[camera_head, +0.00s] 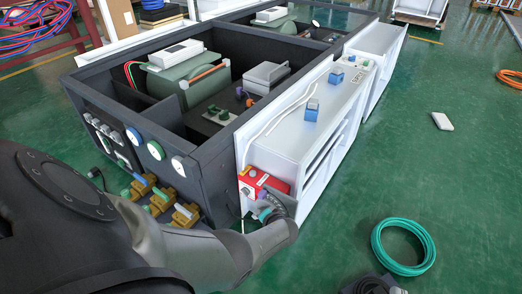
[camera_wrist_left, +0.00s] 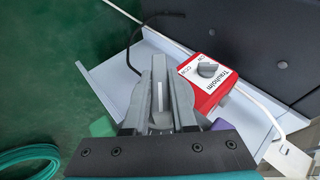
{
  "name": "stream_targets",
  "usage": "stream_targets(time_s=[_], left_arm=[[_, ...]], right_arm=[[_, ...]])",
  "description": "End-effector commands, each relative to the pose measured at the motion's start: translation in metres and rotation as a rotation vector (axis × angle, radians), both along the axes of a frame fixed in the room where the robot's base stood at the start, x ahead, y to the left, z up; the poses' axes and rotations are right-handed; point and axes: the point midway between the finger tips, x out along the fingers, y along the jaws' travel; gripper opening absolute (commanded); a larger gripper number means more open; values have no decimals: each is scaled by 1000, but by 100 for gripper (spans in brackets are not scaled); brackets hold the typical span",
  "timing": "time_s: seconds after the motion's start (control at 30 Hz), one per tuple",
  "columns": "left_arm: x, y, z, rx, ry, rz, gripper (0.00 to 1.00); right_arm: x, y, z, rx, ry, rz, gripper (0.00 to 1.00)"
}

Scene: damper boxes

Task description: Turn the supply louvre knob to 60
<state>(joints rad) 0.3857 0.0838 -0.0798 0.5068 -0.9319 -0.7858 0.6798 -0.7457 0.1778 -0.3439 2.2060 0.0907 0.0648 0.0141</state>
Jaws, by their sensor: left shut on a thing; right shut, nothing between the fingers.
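My left gripper (camera_wrist_left: 158,92) is shut on a grey knob (camera_wrist_left: 158,98) with a white pointer line. The line runs nearly straight up in the left wrist view. The fingers cover the knob's sides, and I cannot read a scale around it. In the head view my left arm reaches in from the left to beside a red switch box (camera_head: 263,183), and the held knob is hidden there. The red box also shows in the left wrist view (camera_wrist_left: 207,88), with its own grey rotary switch. My right gripper (camera_head: 375,286) is shut and empty at the bottom edge, partly cut off.
A dark open-topped box (camera_head: 130,62) stands left of a light grey cabinet (camera_head: 300,132) with blue-topped parts. Brass valves (camera_head: 160,200) jut from the dark box's front. A green hose coil (camera_head: 403,247) lies on the floor at right. The floor between is clear.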

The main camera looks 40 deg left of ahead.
Motion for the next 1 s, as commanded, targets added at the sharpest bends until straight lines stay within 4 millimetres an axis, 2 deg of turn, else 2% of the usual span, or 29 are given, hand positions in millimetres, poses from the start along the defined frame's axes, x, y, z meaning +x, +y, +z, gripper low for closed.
stream_targets(time_s=[0.57,0.6,0.83,1.0], left_arm=[[-2,-1,-1,42,3,-6,0],[-2,-1,-1,42,3,-6,29],[-1,-1,0,44,1,-5,55],[-1,0,0,44,1,-5,55]], right_arm=[[0,0,0,0,-1,0,0],[0,0,0,0,-1,0,0],[0,0,0,0,-1,0,0],[0,0,0,1,-2,0,0]])
